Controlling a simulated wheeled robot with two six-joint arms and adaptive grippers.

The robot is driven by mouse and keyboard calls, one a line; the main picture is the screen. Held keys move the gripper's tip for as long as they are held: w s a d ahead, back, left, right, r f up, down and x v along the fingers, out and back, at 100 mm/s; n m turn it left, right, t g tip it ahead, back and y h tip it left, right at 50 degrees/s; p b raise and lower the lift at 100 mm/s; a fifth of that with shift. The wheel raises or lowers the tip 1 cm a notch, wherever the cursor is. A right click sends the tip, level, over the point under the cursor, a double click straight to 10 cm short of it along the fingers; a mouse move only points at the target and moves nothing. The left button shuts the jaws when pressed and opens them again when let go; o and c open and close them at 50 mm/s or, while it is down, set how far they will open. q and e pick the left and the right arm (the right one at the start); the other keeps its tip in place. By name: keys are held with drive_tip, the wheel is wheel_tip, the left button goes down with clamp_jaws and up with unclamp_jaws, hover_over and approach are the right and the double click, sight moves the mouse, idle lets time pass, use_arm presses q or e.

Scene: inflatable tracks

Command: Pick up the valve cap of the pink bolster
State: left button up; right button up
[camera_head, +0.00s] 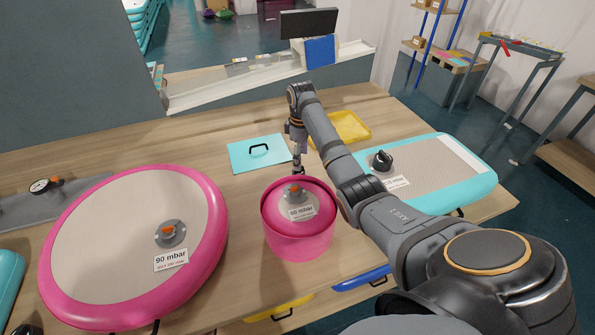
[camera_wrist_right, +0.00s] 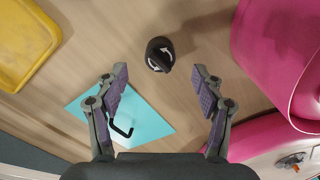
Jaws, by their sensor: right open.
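The pink bolster (camera_head: 298,238) stands upright on the wooden table, with an orange-centred valve (camera_head: 294,190) and a "60 mbar" label on top. Its side shows at the upper right of the right wrist view (camera_wrist_right: 275,45). A black valve cap (camera_wrist_right: 160,54) with white arrows lies on the table in the right wrist view, beside the bolster; I cannot make it out in the head view. My right gripper (camera_head: 298,168) is just behind the bolster, pointing down. In its wrist view the open fingers (camera_wrist_right: 159,75) stand either side of the cap's line, apart from it. My left gripper is out of view.
A teal sheet (camera_head: 243,158) with a black handle lies behind the bolster, a yellow tray (camera_head: 354,127) at the back. A pink disc (camera_head: 110,225) lies left. A teal pad (camera_head: 440,160) with a black-capped valve (camera_head: 382,160) lies right, behind my arm.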

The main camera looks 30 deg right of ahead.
sight(299, 173)
drive_tip(key=shift+w+f, duration=0.1)
drive_tip(key=shift+f, duration=0.55)
drive_tip(key=shift+w+f, duration=0.15)
drive_tip(key=shift+f, duration=0.2)
drive_tip(key=shift+a+f+p, duration=0.25)
drive_tip(key=shift+f+p, duration=0.3)
drive_tip(key=shift+f, duration=0.45)
wheel_tip(299, 173, down, 3)
drive_tip(key=shift+r, duration=0.15)
drive_tip(key=shift+f, duration=0.25)
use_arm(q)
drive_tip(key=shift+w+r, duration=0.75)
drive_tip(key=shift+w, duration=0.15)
use_arm(e)
drive_tip(key=c, duration=1)
